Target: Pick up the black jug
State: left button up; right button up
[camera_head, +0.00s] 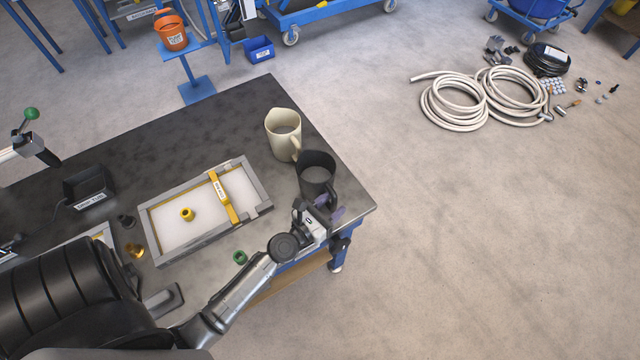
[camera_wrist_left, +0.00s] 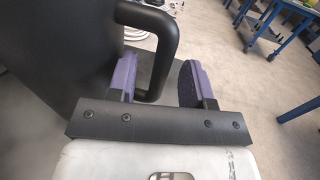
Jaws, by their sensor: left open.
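The black jug (camera_head: 316,172) stands upright near the right corner of the dark table, beside a cream jug (camera_head: 283,128). My left gripper (camera_head: 328,207) is at the jug's near side, over the table edge. In the left wrist view the black jug (camera_wrist_left: 65,70) fills the left side, and its handle (camera_wrist_left: 168,50) reaches between the two purple finger pads (camera_wrist_left: 158,84). The gripper is open, with a gap between the handle and the right pad. Whether the left pad touches the handle cannot be told. My right gripper is not in view.
A grey-framed tray (camera_head: 160,255) with a yellow bar (camera_head: 222,195) lies left of the jugs. A small green ring (camera_head: 240,257) and a brass part (camera_head: 135,251) lie near it. Coiled hoses (camera_head: 455,103) lie on the floor.

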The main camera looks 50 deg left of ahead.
pick_arm(q)
jog(key=shift+w, duration=0.6)
grip_shut()
dwell(1.0)
jog(key=shift+r, duration=0.15)
